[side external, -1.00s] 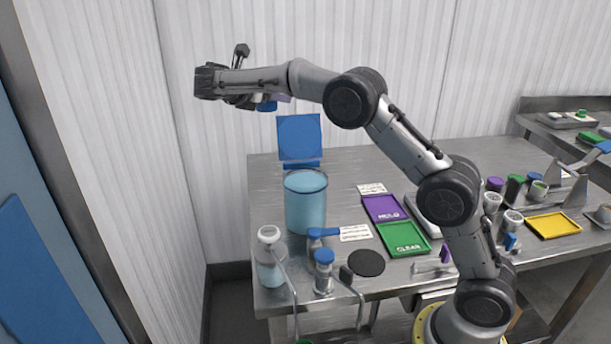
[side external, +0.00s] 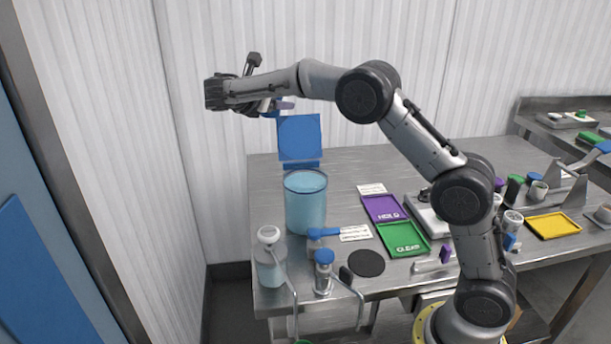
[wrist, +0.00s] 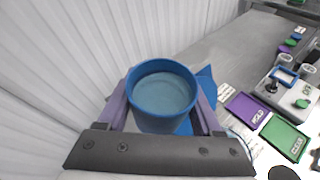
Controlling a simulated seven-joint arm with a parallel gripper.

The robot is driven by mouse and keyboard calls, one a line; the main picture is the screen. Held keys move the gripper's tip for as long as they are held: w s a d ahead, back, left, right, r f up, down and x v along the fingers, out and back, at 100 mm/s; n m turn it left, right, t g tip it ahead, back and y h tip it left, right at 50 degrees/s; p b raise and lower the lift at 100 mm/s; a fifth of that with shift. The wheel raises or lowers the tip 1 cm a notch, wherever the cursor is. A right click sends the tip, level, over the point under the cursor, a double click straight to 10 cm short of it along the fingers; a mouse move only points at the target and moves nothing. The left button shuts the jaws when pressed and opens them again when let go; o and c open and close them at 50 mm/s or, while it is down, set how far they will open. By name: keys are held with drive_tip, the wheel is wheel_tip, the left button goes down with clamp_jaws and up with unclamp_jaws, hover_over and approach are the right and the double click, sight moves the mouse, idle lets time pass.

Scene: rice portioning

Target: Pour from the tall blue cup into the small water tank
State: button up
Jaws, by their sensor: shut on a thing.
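My gripper (side external: 277,106) is shut on the blue cup (wrist: 165,121), high above the table's back left part. In the wrist view its purple fingers hold the cup from both sides, and I look into the open mouth, where blue-grey liquid shows. In the side view only a bit of blue shows under the gripper, so I cannot tell its tilt there. A clear cylindrical tank (side external: 306,208) of blue water stands on the table, below and right of the gripper. A smaller clear vessel (side external: 270,270) with a white top stands at the front left corner. I cannot tell which is the small water tank.
An upright blue panel (side external: 299,137) stands behind the cylinder. A blue-topped dispenser (side external: 324,270) and a black disc (side external: 366,263) lie near the front. Purple (side external: 384,209) and green (side external: 403,239) trays lie right of the cylinder. The back middle of the table is clear.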

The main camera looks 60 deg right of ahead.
drive_tip(key=shift+s+r+m+t, duration=0.3)
drive_tip(key=shift+s+m+t, duration=0.1)
drive_tip(key=shift+s, duration=0.05)
drive_tip(key=shift+s+r, duration=0.1)
drive_tip(key=shift+s, duration=0.05)
idle(0.5)
drive_tip(key=shift+s+a+f+m+t+h+b, duration=0.1)
drive_tip(key=shift+s+f+m+t+h+b, duration=0.25)
drive_tip(key=shift+s+m, duration=0.35)
drive_tip(key=shift+s+a+f+m+t+h+b, duration=0.15)
drive_tip(key=shift+s+f+m+t+b, duration=0.2)
drive_tip(key=shift+s+f+m+t, duration=0.25)
idle(3.4)
drive_tip(key=shift+s+d+r+m+h+b, duration=0.15)
drive_tip(key=shift+r+m+h+b, duration=0.25)
drive_tip(key=shift+m, duration=0.4)
idle(1.4)
